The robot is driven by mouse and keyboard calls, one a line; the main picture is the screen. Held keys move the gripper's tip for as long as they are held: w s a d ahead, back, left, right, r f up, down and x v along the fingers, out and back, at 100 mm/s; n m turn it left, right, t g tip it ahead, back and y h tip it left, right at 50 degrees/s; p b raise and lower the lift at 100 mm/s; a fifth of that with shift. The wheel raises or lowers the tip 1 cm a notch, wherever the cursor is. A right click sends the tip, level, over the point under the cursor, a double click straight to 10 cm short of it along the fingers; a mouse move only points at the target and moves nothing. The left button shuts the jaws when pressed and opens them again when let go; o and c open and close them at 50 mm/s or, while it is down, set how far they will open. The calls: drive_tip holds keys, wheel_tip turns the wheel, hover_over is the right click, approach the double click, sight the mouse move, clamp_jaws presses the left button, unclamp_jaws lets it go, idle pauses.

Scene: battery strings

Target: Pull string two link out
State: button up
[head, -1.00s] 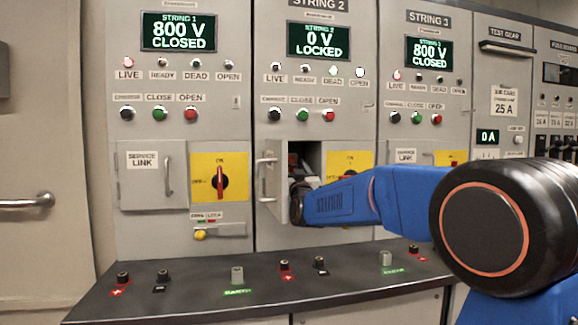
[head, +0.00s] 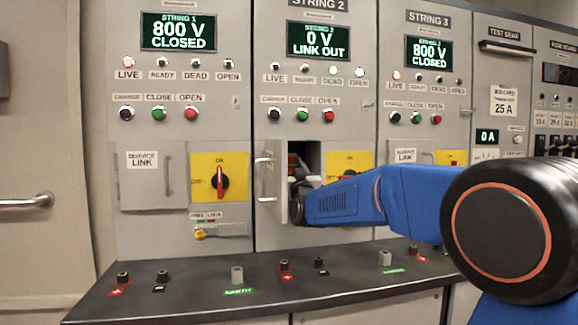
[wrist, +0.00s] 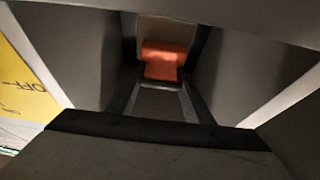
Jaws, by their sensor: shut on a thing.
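String two's display (head: 318,40) reads 0 V, LINK OUT. Its link compartment (head: 303,158) is open, with the door (head: 268,192) swung out to the left. My gripper (head: 302,188) is at the compartment mouth, partly hidden by the door and my wrist. In the wrist view an orange piece (wrist: 165,60), which I take for the link, shows straight ahead between grey side surfaces. My gripper is shut on it. How far the link stands out of its seat cannot be seen in the head view.
String two's yellow rotary switch panel (head: 349,163) is just right of the compartment, close behind my arm. String one's closed link door (head: 143,190) is to the left. A dark ledge (head: 200,281) with several terminals runs below. The air before the left panels is clear.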

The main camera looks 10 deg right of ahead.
sight(293, 166)
drive_tip(key=shift+s, duration=1.4)
drive_tip(key=o, duration=1.5)
drive_tip(key=shift+s, duration=0.1)
drive_tip(key=shift+s, duration=0.1)
drive_tip(key=v, duration=1.7)
drive_tip(key=shift+f, duration=0.15)
drive_tip(key=shift+s, duration=0.1)
